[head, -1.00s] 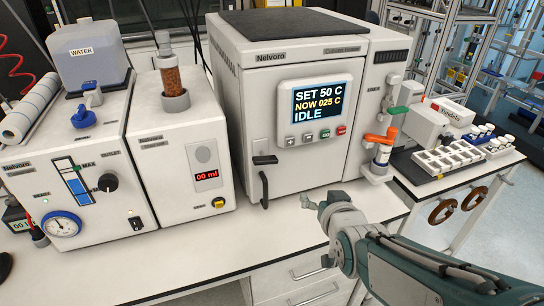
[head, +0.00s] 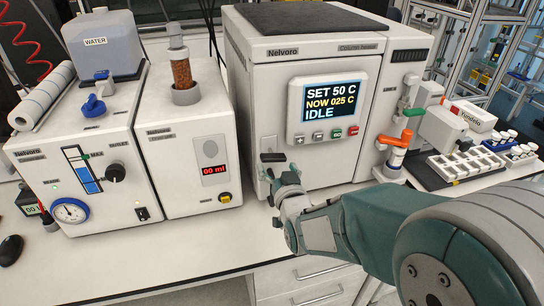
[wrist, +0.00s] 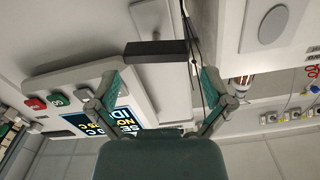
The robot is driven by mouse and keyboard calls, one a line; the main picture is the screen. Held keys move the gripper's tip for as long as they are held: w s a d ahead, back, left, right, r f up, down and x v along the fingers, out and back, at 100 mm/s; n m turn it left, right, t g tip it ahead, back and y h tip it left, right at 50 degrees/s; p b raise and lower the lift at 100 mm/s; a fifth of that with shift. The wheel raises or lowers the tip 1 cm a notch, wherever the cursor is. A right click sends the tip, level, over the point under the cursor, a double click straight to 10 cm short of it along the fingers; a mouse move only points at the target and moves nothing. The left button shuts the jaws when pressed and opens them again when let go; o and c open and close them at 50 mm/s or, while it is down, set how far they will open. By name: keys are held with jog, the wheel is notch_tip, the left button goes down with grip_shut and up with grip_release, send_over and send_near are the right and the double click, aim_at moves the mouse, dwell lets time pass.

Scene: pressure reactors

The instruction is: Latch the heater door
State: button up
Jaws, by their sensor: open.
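The column heater (head: 262,90) is the white box in the middle of the head view, and its front door looks closed against the body. A short black latch lever (head: 272,157) lies roughly level at the door's lower left edge. In the wrist view the lever (wrist: 156,52) is a dark bar just beyond my fingertips, apart from them. My gripper (head: 283,184) is in front of the door's lower left, just below the lever. In the wrist view my gripper (wrist: 161,88) is open and empty. The black vertical handle below the lever is mostly hidden behind my gripper.
The heater's display (head: 331,102) reads SET 50 C, NOW 025 C, IDLE. A white pump unit (head: 190,140) stands close on the left. An orange-handled valve (head: 395,142) and a vial tray (head: 466,164) are on the right. The bench front (head: 170,255) is clear.

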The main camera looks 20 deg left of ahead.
aim_at(276, 159)
jog(key=x, duration=0.3)
jog(key=shift+w+d, duration=0.25)
jog(key=shift+w, duration=0.1)
jog(key=shift+w+a, duration=0.2)
jog(key=shift+a, duration=0.1)
jog(key=shift+a, duration=0.1)
jog(key=c, duration=0.8)
jog(key=shift+r, duration=0.1)
